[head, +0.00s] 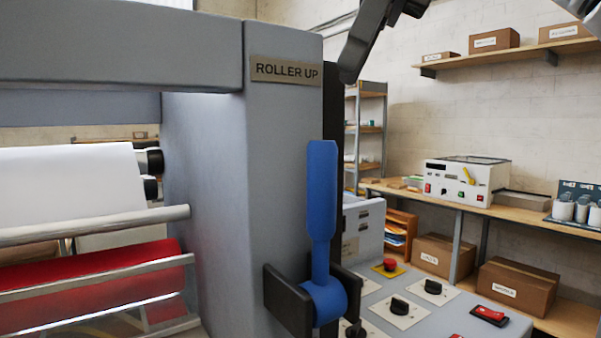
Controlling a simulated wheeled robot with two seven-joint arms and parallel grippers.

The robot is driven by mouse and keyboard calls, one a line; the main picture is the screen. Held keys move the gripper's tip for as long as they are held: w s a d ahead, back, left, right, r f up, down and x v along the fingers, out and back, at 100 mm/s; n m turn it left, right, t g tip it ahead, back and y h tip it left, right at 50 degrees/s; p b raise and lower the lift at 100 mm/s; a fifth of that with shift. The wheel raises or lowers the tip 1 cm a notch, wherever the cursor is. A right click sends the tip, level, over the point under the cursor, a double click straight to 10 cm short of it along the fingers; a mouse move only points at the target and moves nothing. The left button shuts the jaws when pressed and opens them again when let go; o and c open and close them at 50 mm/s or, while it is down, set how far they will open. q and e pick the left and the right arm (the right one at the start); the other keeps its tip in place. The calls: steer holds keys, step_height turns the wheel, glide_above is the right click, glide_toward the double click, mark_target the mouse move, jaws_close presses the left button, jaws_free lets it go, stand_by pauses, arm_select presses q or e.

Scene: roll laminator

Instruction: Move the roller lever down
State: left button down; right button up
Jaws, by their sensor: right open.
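The blue roller lever (322,190) stands upright in the head view. Its round hub (325,300) sits between dark bracket plates on the side of the grey laminator (215,170). A plate reading "ROLLER UP" (285,70) is fixed above the lever. My right gripper (371,38) is at the top, above and to the right of the lever's tip, and apart from it. It is open, and part of it is cut off by the top edge. Nothing shows between its fingers. My left gripper is not in view.
A control panel (455,310) with black knobs and a red button (390,265) lies right of the lever's base. White and red rolls (70,190) are at left. A workbench with a white device (465,183) and shelves stands behind. The space right of the lever's handle looks free.

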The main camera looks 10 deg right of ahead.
mark_target(334, 143)
steer(key=shift+h, duration=0.3)
steer(key=x, duration=0.3)
steer(key=b+x, duration=0.1)
steer(key=x, duration=0.2)
steer(key=d+b+x, duration=0.1)
steer(key=x, duration=0.2)
steer(key=shift+s+f, duration=0.3)
steer(key=shift+f, duration=0.1)
steer(key=x, duration=0.3)
steer(key=shift+w+a+f, duration=0.15)
steer(key=shift+w+a, duration=0.05)
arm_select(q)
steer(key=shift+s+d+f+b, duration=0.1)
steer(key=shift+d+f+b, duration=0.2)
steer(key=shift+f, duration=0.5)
arm_select(e)
steer(key=shift+a+f, duration=0.2)
steer(key=shift+f, duration=0.3)
jaws_close()
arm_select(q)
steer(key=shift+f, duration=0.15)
